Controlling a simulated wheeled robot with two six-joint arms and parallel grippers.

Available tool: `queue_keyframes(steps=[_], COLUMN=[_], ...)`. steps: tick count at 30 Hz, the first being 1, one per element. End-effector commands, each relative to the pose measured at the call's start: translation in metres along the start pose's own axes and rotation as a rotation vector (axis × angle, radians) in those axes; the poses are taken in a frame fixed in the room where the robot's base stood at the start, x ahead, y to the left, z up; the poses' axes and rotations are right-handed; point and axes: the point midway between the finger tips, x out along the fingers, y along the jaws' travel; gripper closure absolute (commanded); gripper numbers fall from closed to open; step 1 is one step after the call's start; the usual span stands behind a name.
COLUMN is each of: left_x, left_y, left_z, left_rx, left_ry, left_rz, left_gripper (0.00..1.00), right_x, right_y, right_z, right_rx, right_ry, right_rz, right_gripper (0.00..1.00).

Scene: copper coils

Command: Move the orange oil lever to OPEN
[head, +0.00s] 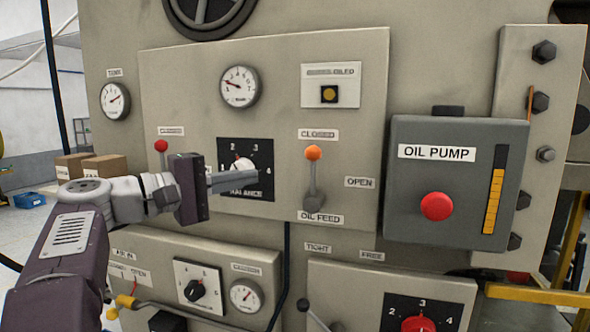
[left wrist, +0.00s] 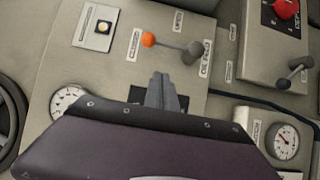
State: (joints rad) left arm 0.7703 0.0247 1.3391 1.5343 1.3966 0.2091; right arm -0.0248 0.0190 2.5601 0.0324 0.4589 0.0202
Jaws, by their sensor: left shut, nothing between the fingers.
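The orange oil lever (head: 313,153) stands upright on the machine panel in the head view, its orange knob up by the CLOSED label (head: 318,134). The OPEN label (head: 360,183) is to the right of the lever, and the OIL FEED label (head: 321,218) is below its grey pivot. The lever also shows in the left wrist view (left wrist: 149,40). My left gripper (head: 257,178) is shut and empty, in front of the black balance dial (head: 256,196), to the left of the lever and apart from it. My right gripper is not in view.
The grey oil pump box (head: 450,230) with a red button sticks out to the right. A red-knobbed lever (head: 160,147) is left of the balance dial. A lower panel (head: 440,288) with a red knob juts out below. The panel between the lever and the pump box is flat.

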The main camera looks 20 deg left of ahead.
Motion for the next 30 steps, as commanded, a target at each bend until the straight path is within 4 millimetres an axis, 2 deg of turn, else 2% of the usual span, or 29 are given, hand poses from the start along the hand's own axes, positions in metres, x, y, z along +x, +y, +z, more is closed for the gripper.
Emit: queue_keyframes(steps=[1,10,12,19,30], left_x=[0.012,0.077,0.085,0.101,0.103], left_y=[0.005,0.005,0.004,0.002,0.000], left_z=[0.001,0.002,0.011,0.027,0.028], left_rx=[-0.005,-0.005,-0.003,-0.001,-0.001], left_ry=[-0.007,-0.006,-0.006,-0.002,-0.001], left_rz=[0.000,-0.002,-0.001,0.000,-0.001], left_gripper=[1.00,1.00,1.00,1.00,1.00], right_x=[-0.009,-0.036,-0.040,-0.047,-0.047], right_y=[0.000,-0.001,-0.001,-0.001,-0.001], right_z=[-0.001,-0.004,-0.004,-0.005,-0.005], right_rx=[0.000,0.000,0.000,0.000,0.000], right_ry=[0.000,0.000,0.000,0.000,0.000], right_rz=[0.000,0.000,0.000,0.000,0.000], right_gripper=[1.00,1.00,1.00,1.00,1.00])
